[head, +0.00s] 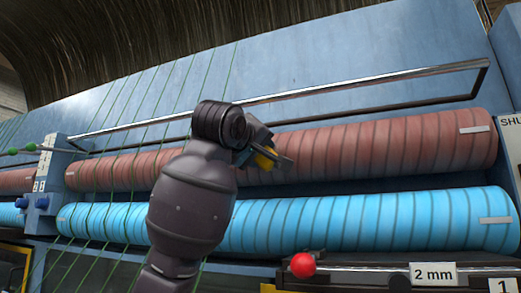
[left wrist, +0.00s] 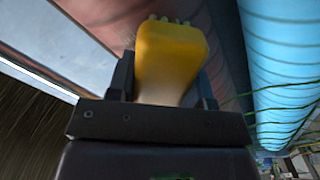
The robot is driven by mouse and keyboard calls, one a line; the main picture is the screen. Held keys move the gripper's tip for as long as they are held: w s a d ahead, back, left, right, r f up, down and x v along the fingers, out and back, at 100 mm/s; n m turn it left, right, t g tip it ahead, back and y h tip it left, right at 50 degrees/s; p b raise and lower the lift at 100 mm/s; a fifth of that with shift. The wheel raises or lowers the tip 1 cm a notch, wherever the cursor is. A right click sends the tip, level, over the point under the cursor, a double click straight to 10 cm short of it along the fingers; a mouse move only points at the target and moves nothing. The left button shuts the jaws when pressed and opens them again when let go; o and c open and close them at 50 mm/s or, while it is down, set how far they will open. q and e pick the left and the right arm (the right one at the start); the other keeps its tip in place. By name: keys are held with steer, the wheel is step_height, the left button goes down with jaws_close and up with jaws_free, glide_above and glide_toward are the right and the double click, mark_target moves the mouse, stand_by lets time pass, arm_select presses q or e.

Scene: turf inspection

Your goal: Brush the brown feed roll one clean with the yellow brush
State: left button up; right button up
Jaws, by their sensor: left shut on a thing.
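The long brown feed roll (head: 375,147) lies across the machine above a blue roll, with dark spiral lines around it. My left gripper (head: 268,155) is in front of its middle, shut on the yellow brush (head: 265,161). In the left wrist view the yellow brush (left wrist: 170,55) stands up between the fingers, with pale bristle tufts at its far end. The brown roll (left wrist: 222,45) is close behind it there. I cannot tell whether the bristles touch the roll. My left arm hides part of both rolls. My right gripper is not in view.
The blue roll (head: 350,220) runs just below the brown one. A metal bar (head: 330,92) spans above the rolls. Green strands (head: 110,190) cross them at left. A red ball knob (head: 303,265) and a "2 mm" plate (head: 433,273) are at the lower front.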

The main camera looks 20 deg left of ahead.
mark_target(280, 152)
arm_select(q)
steer(key=shift+d, duration=2)
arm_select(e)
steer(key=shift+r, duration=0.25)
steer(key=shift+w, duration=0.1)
arm_select(q)
steer(key=shift+s, duration=0.1)
